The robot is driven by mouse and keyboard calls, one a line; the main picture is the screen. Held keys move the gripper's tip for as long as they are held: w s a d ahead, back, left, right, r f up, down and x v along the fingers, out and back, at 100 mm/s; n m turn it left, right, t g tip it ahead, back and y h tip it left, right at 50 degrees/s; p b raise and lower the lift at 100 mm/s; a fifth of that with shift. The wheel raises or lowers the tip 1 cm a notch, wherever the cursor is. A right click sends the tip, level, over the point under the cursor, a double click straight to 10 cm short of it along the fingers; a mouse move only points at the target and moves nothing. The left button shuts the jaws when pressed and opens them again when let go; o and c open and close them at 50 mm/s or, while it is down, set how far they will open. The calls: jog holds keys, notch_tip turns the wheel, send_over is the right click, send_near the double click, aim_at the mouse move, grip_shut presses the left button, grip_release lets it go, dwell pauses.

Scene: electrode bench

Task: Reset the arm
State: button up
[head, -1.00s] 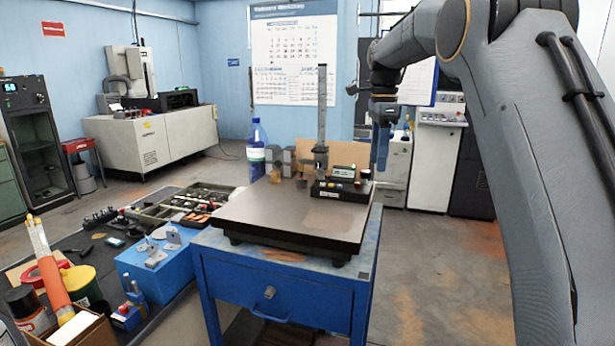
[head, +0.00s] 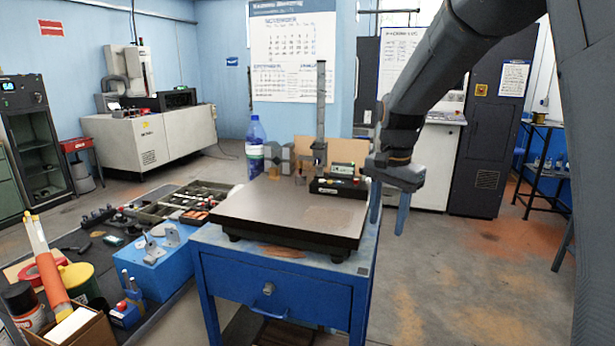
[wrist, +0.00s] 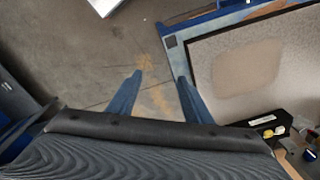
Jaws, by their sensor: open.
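My gripper (head: 388,222) hangs at the right edge of the blue bench, its two blue fingers pointing down and apart, with nothing between them. In the wrist view my gripper (wrist: 158,82) is open over the concrete floor, and its right finger shows close to the bench corner. The blue bench (head: 285,297) carries a dark surface plate (head: 270,215). A black gauge box with a small display (head: 340,185) stands at the back right of the plate, left of my gripper. The box also shows in the wrist view (wrist: 270,122).
A tall height gauge column (head: 321,100), metal blocks (head: 278,157) and a blue-capped bottle (head: 255,140) stand at the plate's back. A blue box (head: 158,262) and several tools lie to the left. The floor (head: 465,270) right of the bench is clear.

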jog(key=s+f+n, duration=0.4)
jog(key=s+f, duration=0.2)
jog(key=s, duration=0.5)
jog(key=s+f+n+b, duration=0.1)
jog(key=s+f+n, duration=0.4)
jog(key=s, duration=0.6)
jog(key=shift+s+d+f+t, duration=0.25)
jog(key=shift+s+f+t, duration=0.1)
jog(key=shift+f, duration=0.25)
dwell(0.8)
